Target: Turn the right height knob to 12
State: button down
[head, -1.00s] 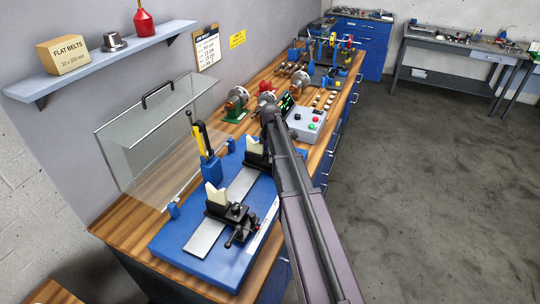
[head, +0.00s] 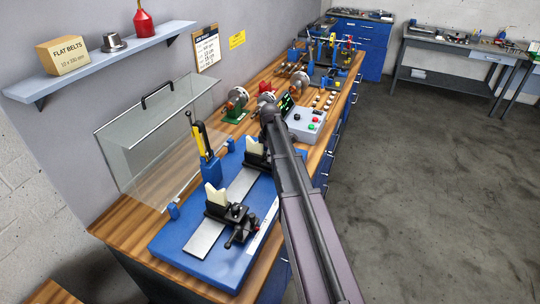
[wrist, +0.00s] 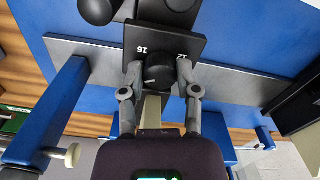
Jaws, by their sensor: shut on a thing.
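In the wrist view, my gripper (wrist: 158,75) is shut on a round black height knob (wrist: 158,69), with one finger on each side. A pale pointer line on the knob's face points to the lower left in that picture. The knob sits on a black plate (wrist: 158,38). The white number 16 shows above the knob to the left, and 12 shows to the upper right, near the right finger. Other marks are hidden or out of view. In the head view, my arm covers the gripper and the knob. The far support (head: 256,146) shows partly beside the arm.
The blue base (head: 188,240) carries a metal rail (head: 205,238) and a near support (head: 217,195). A clear hinged cover (head: 150,135) stands along the wall side. A grey control box (head: 306,122) with buttons and several rotors are farther along the wooden bench.

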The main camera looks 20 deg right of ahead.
jog(key=m, duration=0.4)
jog(key=shift+m, duration=2.2)
jog(key=shift+c, duration=1.7)
grip_release()
jog(key=shift+n, duration=0.4)
